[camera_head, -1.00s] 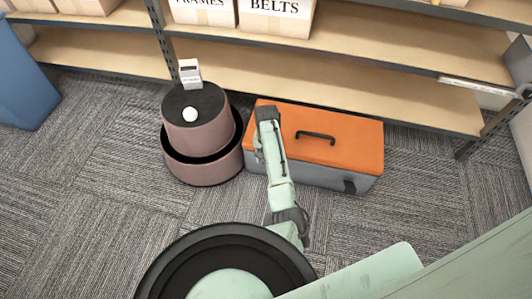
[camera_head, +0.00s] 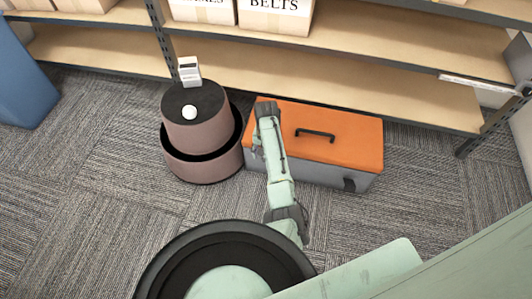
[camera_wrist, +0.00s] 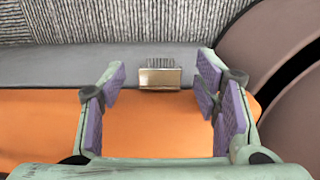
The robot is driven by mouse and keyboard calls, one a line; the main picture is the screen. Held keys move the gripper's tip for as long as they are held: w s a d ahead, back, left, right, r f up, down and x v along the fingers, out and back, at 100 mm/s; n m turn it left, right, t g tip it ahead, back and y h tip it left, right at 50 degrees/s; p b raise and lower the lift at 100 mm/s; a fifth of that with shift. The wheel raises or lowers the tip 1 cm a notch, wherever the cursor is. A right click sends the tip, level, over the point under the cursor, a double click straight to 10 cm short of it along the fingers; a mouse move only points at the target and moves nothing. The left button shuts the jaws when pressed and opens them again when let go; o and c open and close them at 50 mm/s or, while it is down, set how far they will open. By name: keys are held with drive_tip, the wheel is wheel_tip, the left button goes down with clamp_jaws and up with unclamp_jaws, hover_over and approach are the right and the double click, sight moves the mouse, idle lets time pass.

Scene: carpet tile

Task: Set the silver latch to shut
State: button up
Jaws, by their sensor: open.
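A grey toolbox (camera_head: 308,168) with an orange lid (camera_head: 350,143) and a black handle stands on the carpet. The silver latch (camera_wrist: 160,78) shows in the wrist view at the edge between the orange lid and the grey side. Its ribbed upper part lies against the grey side; I cannot tell whether it is shut. My arm hides it in the head view. My gripper (camera_wrist: 162,92) is open and empty above the lid, its purple-padded fingers apart on either side of the latch in the picture. It shows small beside my arm in the head view (camera_head: 258,148).
A dark latch (camera_head: 349,185) is on the toolbox's right front. Shelving (camera_head: 330,78) is behind. Carpet in front is free.

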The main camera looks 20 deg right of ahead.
wheel_tip(320, 180, up, 12)
drive_tip(key=shift+f, duration=0.2)
idle(0.5)
